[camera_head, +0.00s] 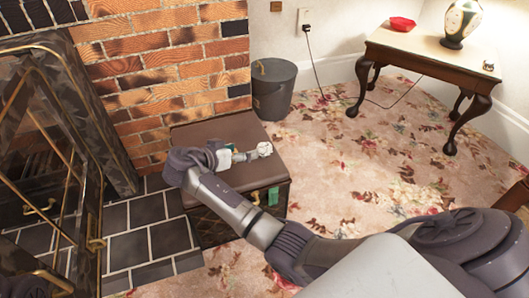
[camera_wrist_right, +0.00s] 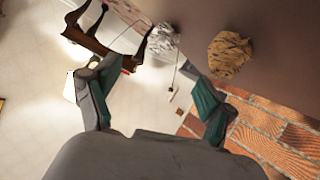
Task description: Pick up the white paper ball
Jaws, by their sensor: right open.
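The white paper ball (camera_wrist_right: 163,41) is a crumpled ball ahead of my right gripper in the right wrist view, near the edge of a brown chest top. In the head view, a small pale lump (camera_head: 264,149) on the chest, just right of the gripper, appears to be this ball. My right gripper (camera_wrist_right: 152,102) is open, with its fingers spread wide and nothing between them. In the head view, the right gripper (camera_head: 238,155) is low over the chest, partly hidden by its own wrist.
A tan crumpled ball (camera_wrist_right: 230,54) lies right of the white one in the wrist view. The brown chest (camera_head: 240,178) stands against the brick wall (camera_head: 170,70). A grey bin (camera_head: 272,92) is behind it. A wooden side table (camera_head: 425,42) stands at right; carpet between is clear.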

